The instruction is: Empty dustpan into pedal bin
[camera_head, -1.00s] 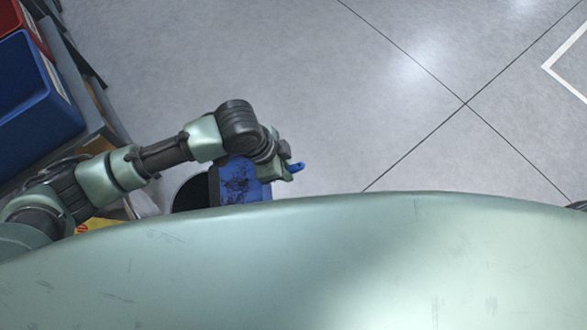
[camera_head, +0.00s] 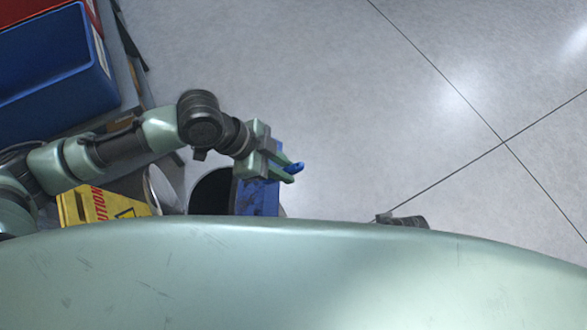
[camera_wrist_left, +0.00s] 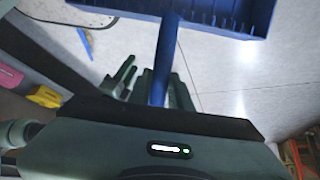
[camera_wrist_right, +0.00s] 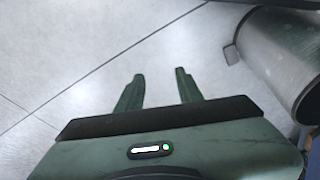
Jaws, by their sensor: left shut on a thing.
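My left gripper (camera_head: 288,171) is shut on the handle of the blue dustpan (camera_head: 264,196). In the left wrist view the blue handle (camera_wrist_left: 164,60) runs up from the fingers to the wide pan (camera_wrist_left: 222,18). In the head view the pan is tilted steeply beside the dark mouth of the pedal bin (camera_head: 207,191); whether it holds dirt I cannot tell. The bin's round lid (camera_head: 161,188) stands raised at left. In the right wrist view the bin's metal side (camera_wrist_right: 283,60) and pedal (camera_wrist_right: 232,54) show, right of my open, empty right gripper (camera_wrist_right: 160,78).
A yellow caution sign (camera_head: 104,205) is left of the bin. A blue crate (camera_head: 45,85) sits on a shelf at upper left, with a red one (camera_head: 25,8) behind. The tiled floor (camera_head: 330,80) ahead and to the right is clear. My body hides the lower bin.

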